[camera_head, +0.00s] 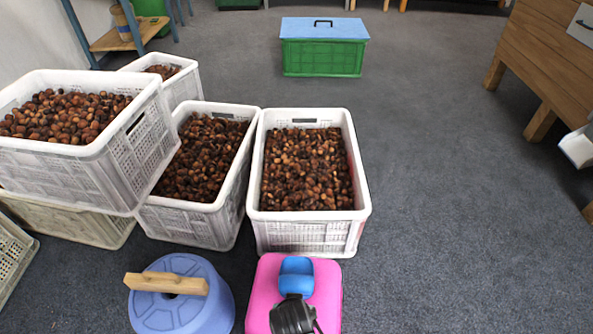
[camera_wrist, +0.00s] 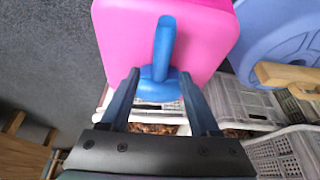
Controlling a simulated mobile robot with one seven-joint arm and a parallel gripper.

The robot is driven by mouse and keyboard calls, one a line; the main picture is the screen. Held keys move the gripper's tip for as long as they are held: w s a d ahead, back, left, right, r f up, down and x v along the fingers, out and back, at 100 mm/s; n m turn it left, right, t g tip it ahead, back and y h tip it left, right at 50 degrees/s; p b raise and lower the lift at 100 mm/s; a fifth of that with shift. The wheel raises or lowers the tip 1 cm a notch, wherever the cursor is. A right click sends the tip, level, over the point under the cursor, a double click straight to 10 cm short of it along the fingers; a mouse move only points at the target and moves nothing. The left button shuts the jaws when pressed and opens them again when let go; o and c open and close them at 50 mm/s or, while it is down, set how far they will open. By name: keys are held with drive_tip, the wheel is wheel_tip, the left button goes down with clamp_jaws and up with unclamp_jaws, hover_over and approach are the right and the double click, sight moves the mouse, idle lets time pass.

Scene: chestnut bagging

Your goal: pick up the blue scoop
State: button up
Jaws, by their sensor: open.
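The blue scoop (camera_head: 296,272) rests on a pink, flat-topped box or stool (camera_head: 265,290) at the bottom centre of the head view. In the wrist view the scoop (camera_wrist: 164,45) lies over the pink top (camera_wrist: 120,35), with its long narrow part pointing up in the picture. My gripper (camera_wrist: 160,76) is open, with one finger on each side of the scoop in the picture. I cannot tell whether the fingertips are level with it. In the head view my dark gripper (camera_head: 293,315) is just in front of the scoop and partly hides it.
A blue round container with a wooden handle (camera_head: 143,300) stands left of the pink box. White crates of chestnuts (camera_head: 363,200) stand behind and to the left, some stacked. A green bin with a blue lid (camera_head: 325,30) is farther back. Grey floor on the right is clear.

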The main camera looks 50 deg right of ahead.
drive_tip(key=b+x, duration=0.4)
drive_tip(key=x, duration=0.1)
drive_tip(key=shift+w+f, duration=0.1)
drive_tip(key=shift+c, duration=0.3)
clamp_jaws()
